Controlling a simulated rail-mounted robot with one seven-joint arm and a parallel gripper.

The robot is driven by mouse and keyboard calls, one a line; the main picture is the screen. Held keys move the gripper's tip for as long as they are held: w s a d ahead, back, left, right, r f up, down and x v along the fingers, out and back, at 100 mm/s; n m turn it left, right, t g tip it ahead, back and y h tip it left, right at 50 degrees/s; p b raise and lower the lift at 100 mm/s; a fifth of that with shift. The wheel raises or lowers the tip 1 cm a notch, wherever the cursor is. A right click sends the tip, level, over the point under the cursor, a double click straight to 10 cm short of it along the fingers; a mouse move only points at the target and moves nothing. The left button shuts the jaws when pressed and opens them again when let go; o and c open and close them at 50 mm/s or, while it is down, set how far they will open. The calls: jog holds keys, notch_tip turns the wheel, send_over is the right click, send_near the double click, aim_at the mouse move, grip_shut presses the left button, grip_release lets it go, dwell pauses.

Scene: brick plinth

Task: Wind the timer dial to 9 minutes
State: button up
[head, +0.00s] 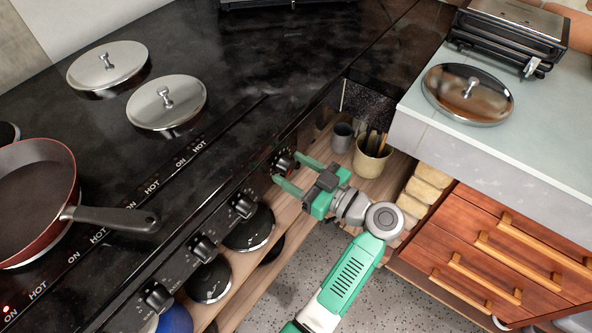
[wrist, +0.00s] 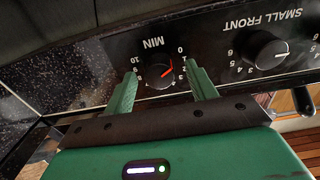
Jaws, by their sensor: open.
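The timer dial (wrist: 157,73) is a round black knob on the black stove front, under the label MIN. A red pointer on it points to the right, toward the small numbers at its right side; I cannot read the exact value. In the head view the timer dial (head: 284,163) is the control nearest the far right end of the stove. My gripper (wrist: 162,78) is open, with one green finger on each side of the dial. Small gaps seem to separate the fingers from it; contact is unclear. The gripper also shows in the head view (head: 290,172).
A SMALL FRONT knob (wrist: 264,50) sits right of the dial in the wrist view. More knobs (head: 243,205) line the stove front. A red pan (head: 38,190) and steel lids (head: 166,102) are on the stovetop. A utensil pot (head: 371,163) stands beyond my gripper.

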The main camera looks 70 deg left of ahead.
jog(key=c, duration=1)
